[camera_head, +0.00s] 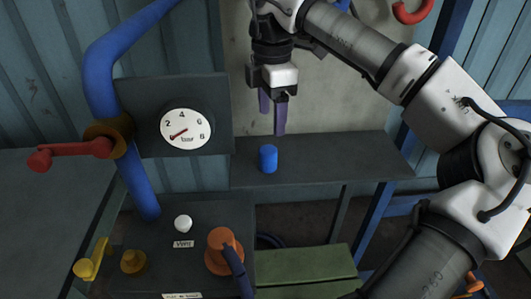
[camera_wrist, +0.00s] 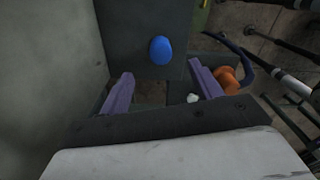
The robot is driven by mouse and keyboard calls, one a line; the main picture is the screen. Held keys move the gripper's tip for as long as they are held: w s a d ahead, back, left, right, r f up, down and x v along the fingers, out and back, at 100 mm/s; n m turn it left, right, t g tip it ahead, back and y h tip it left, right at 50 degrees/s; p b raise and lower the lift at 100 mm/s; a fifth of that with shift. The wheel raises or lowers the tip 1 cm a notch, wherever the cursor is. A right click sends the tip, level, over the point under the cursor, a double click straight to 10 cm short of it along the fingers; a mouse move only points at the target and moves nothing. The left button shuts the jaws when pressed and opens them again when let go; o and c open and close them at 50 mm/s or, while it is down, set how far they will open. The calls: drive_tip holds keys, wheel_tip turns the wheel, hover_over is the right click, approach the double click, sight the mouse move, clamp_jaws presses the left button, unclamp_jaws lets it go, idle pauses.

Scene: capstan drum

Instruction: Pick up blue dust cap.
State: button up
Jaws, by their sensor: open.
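The blue dust cap (camera_head: 268,158) is a small blue cylinder standing upright on a dark grey shelf (camera_head: 330,155) in the head view. In the wrist view the cap (camera_wrist: 160,50) shows as a blue oval beyond the fingertips, between the lines of the two fingers. My gripper (camera_head: 272,118) has purple fingers pointing down, above the cap and apart from it. In the wrist view my gripper (camera_wrist: 158,78) is open, with nothing between the fingers.
A pressure gauge (camera_head: 186,128) on a dark panel, a blue pipe (camera_head: 103,70) and a red-handled valve (camera_head: 70,150) are left of the cap. An orange knob (camera_head: 222,250) and white button (camera_head: 183,223) sit on a lower box. The shelf right of the cap is clear.

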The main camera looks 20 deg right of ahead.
sight(270, 149)
wheel_tip(270, 149, down, 10)
drive_tip(key=shift+a+f+p, duration=0.1)
drive_tip(key=shift+p, duration=1.15)
drive_tip(key=c, duration=1.1)
